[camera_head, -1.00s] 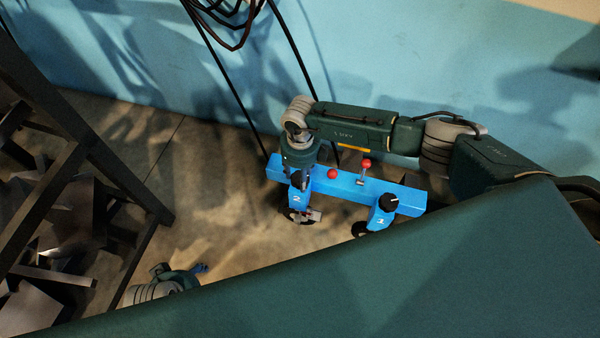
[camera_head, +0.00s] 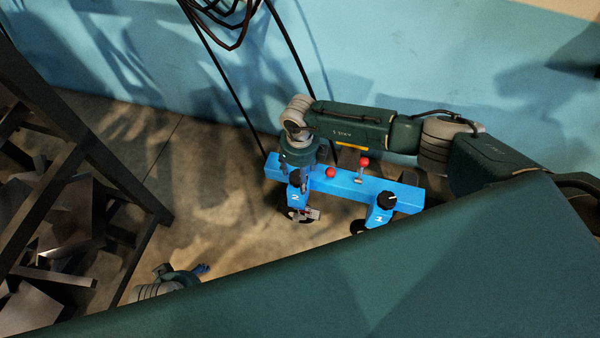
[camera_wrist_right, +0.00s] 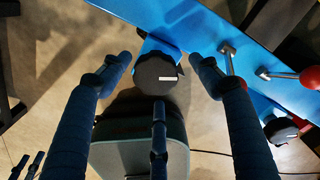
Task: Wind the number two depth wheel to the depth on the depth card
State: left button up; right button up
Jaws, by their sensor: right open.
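The number two unit (camera_head: 295,201), blue with a white 2, hangs from the left part of a blue bar (camera_head: 340,184). Its black knob, the depth wheel (camera_head: 296,181), is partly hidden by my right gripper (camera_head: 300,166) above it. In the right wrist view, the knob (camera_wrist_right: 156,72) shows a white pointer mark toward the right. My right gripper (camera_wrist_right: 163,82) is open, its dark blue fingers spread around the knob with gaps visible. A small pale card-like piece (camera_head: 313,214) is by the number two unit; its writing is unreadable. My left gripper (camera_head: 200,269) is low at left, its fingers too small to judge.
The number one unit (camera_head: 377,216) with its black knob (camera_head: 387,200) hangs right of number two. A red-tipped lever (camera_head: 364,162) and a red ball (camera_head: 330,173) stand on the bar between them. A dark metal frame (camera_head: 85,135) stands at left; bare floor lies between.

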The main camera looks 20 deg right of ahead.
jog(key=shift+a, duration=0.1)
jog(key=shift+r, duration=0.3)
notch_tip(320, 180, up, 11)
jog(key=shift+r, duration=0.2)
dwell(0.4)
